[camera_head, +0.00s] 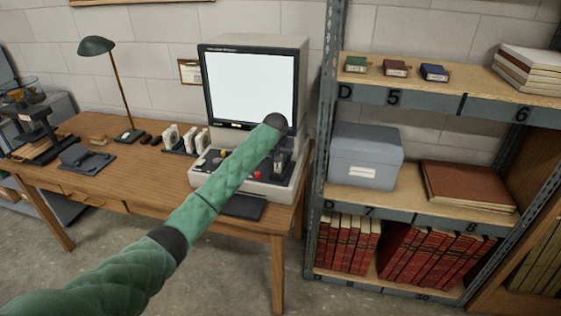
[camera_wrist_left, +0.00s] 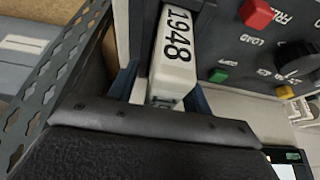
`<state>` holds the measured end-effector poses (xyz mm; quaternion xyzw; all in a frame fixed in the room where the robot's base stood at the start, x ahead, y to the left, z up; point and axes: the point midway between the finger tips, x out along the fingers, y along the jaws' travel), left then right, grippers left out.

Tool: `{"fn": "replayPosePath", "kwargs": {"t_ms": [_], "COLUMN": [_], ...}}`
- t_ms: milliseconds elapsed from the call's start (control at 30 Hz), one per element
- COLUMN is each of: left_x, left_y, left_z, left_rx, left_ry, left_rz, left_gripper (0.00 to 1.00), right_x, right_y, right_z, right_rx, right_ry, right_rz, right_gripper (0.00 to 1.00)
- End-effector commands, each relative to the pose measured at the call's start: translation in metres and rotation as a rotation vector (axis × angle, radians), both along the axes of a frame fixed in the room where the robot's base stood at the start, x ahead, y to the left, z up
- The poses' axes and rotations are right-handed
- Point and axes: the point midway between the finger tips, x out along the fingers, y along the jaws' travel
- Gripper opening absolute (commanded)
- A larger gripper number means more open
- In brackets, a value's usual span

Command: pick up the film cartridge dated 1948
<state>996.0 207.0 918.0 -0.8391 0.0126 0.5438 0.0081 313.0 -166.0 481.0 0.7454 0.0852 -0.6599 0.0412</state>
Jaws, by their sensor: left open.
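The white film cartridge marked 1948 (camera_wrist_left: 174,72) stands out from the dark front of the film reader (camera_head: 301,90) in the left wrist view. My left gripper (camera_wrist_left: 162,88) is open, with one finger on each side of the cartridge. I cannot tell whether the fingers touch it. In the head view my green left arm reaches across to the right part of the reader's control panel, and the left gripper (camera_head: 279,160) points down there. Several other white cartridges (camera_head: 170,137) stand in a rack on the desk, their dates too small to read. My right gripper is not in view.
Red (camera_wrist_left: 257,13) and green (camera_wrist_left: 218,75) buttons and a black knob (camera_wrist_left: 295,58) lie right of the cartridge. A metal shelf unit (camera_head: 440,206) with boxes and books stands close on the right. A lamp (camera_head: 97,46) stands on the wooden desk (camera_head: 140,178).

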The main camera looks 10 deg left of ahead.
Motion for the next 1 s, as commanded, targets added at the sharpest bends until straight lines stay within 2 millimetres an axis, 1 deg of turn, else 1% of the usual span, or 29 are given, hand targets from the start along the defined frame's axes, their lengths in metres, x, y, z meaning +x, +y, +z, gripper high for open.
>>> {"fn": "replayPosePath", "kwargs": {"t_ms": [400, 700, 767, 800, 967, 1000], "left_x": [-0.0001, -0.0001, -0.0001, -0.0001, -0.0001, 0.0000], "left_y": [-0.0001, 0.0000, 0.0000, 0.0000, 0.0000, 0.0001], "left_z": [-0.0024, -0.0033, -0.0033, -0.0033, -0.0034, -0.0030], "left_rx": [0.000, 0.000, 0.000, 0.000, 0.000, 0.000], "left_ry": [0.000, 0.000, 0.000, 0.000, 0.000, 0.000], "left_rz": [0.000, 0.000, 0.000, 0.000, 0.000, 0.000], "left_gripper": [0.49, 0.49, 0.39, 0.31, 0.00, 0.00], "right_x": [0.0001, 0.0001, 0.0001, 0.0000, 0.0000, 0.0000], "right_y": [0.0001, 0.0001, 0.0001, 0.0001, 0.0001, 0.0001], "right_z": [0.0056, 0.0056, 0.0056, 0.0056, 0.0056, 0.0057], "right_rx": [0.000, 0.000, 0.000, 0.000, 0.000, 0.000], "right_ry": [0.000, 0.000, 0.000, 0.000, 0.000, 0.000], "right_rz": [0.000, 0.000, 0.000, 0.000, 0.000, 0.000], "right_gripper": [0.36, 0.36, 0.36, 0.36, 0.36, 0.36]}}
